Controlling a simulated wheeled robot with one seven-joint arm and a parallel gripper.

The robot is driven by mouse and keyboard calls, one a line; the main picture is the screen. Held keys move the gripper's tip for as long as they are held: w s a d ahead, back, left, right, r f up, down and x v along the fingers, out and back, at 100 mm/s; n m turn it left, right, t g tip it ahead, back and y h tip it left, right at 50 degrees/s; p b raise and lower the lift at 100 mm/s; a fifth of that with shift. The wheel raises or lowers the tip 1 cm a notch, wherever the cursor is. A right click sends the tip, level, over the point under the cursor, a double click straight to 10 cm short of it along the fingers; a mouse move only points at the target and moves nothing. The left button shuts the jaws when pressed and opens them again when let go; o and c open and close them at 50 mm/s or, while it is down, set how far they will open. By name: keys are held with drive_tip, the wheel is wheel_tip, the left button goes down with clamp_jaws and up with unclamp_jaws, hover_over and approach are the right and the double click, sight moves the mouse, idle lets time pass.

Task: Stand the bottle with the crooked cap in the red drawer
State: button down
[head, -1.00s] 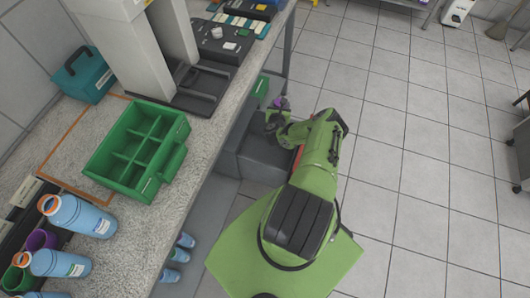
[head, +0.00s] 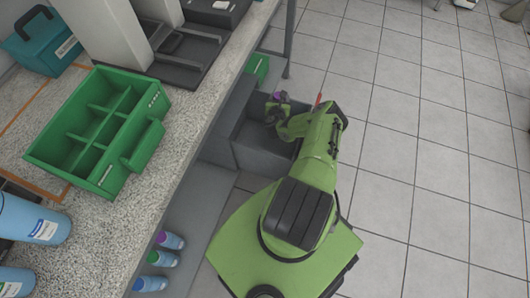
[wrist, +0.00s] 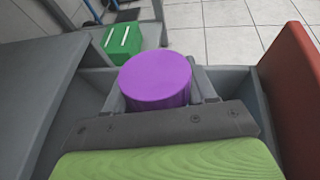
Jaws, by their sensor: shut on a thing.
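My gripper (head: 275,112) is shut on a bottle with a purple cap (head: 279,96). In the wrist view the round purple cap (wrist: 155,80) fills the middle, between the grey fingers (wrist: 157,104); the bottle's body is mostly hidden below it. I cannot tell whether the cap sits crooked. The open grey drawer (head: 252,150) lies beneath and left of my gripper in the head view. Its red front (wrist: 293,88) stands at the right in the wrist view and shows as a thin red strip (head: 320,100) in the head view. The held bottle appears over or within the drawer's opening.
A green divided caddy (head: 152,150) stands on the speckled bench (head: 125,225). Small blue bottles (head: 163,260) with coloured caps stand on a lower shelf. A green box (wrist: 122,42) is beyond the drawer.

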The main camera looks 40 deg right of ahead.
wheel_tip(320, 180, down, 11)
drive_tip(key=b, duration=0.5)
drive_tip(key=shift+r, duration=0.15)
drive_tip(key=shift+c, duration=1.6)
unclamp_jaws()
drive_tip(key=p+v, duration=0.4)
drive_tip(key=v, duration=0.3)
drive_tip(key=shift+s+a, duration=0.15)
drive_tip(key=shift+a, duration=0.05)
